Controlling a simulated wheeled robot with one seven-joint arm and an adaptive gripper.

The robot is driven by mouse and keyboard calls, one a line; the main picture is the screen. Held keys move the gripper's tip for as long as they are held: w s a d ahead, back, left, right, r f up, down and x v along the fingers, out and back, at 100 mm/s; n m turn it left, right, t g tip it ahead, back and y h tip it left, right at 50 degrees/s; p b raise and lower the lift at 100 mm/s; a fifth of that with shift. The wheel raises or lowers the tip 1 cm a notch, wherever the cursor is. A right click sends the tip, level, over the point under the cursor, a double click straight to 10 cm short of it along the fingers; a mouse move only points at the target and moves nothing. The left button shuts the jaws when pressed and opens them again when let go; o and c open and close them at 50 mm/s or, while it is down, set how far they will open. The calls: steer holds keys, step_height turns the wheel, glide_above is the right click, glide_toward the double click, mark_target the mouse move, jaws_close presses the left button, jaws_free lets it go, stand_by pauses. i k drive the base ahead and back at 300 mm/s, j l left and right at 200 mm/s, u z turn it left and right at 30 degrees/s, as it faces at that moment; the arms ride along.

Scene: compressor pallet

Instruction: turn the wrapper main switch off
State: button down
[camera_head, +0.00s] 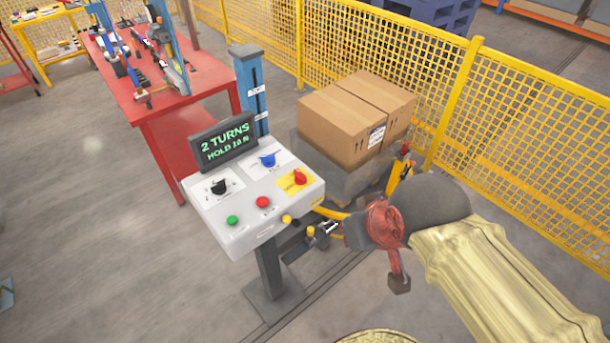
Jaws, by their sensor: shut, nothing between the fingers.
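A grey control box (248,243) stands on a post in the middle of the view. On its top right is a red rotary switch (299,177) on a yellow plate, which looks like the main switch; its label is too small to read. My gripper (318,231) is just right of the box's lower right edge, below and to the right of the red switch. It is shut and empty, apart from the switch. Its fingertips are small and partly hard to make out against the box and floor.
The box also carries a black knob (219,187), a blue knob (268,160), a green button (232,220) and a red button (263,202). A screen (224,142) reads "2 TURNS". Cartons (341,124) stand behind, by a yellow fence (461,95). A red table (160,112) stands back left.

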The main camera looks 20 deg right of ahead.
mark_target(300, 178)
steer(key=l+u, duration=0.4)
steer(key=i+l+u, duration=0.1)
steer(key=l+u, duration=0.25)
steer(key=i+j, duration=0.35)
